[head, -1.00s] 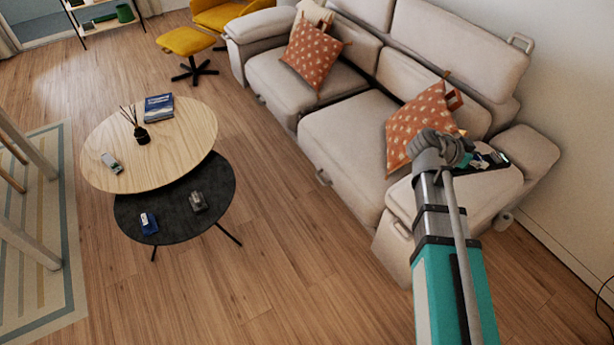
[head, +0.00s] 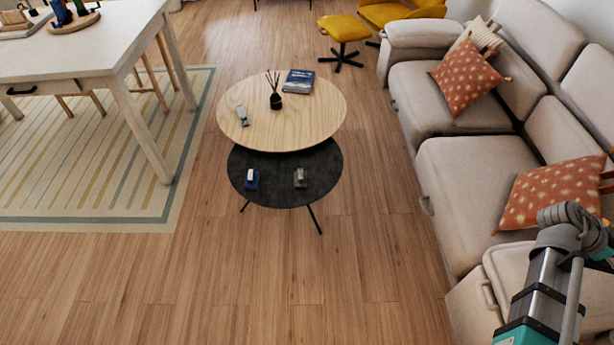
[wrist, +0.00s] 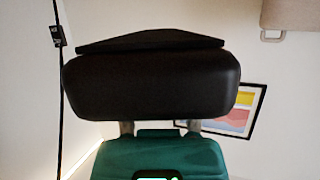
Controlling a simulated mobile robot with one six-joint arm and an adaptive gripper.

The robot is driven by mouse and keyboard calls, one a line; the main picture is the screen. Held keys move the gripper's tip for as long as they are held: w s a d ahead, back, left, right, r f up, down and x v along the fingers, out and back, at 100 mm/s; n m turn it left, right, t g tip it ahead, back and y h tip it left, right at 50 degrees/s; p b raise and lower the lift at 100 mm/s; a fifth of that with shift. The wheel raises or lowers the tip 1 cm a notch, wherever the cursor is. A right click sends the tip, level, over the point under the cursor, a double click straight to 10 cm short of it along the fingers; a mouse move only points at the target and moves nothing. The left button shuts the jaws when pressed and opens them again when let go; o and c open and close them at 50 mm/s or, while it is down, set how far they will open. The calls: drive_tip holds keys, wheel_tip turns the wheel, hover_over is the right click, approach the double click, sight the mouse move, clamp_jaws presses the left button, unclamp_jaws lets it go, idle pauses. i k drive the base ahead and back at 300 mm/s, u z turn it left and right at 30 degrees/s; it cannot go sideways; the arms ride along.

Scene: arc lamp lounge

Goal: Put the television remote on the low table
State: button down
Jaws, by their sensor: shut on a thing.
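My gripper (wrist: 152,85) fills the middle of the wrist view, with its teal body below and a broad black block above. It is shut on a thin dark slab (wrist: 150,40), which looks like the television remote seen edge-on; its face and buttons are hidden. In the head view my arm is at the lower right and its end is cut off by the frame. The low table has a round pale wood top (head: 315,122) and a lower round black top (head: 272,192). Both stand well left of the arm.
On the wood top are a book (head: 299,81), a reed diffuser (head: 276,100) and a small greyish device (head: 242,116). The sofa (head: 470,170) is at right; floor before the tables is clear.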

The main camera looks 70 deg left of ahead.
sight(270, 189)
drive_tip(key=u, duration=0.25)
drive_tip(key=i, duration=0.1)
drive_tip(key=u, duration=2.2)
drive_tip(key=i, duration=1)
drive_tip(key=z, duration=0.45)
drive_tip(key=k, duration=0.1)
drive_tip(key=u, duration=0.4)
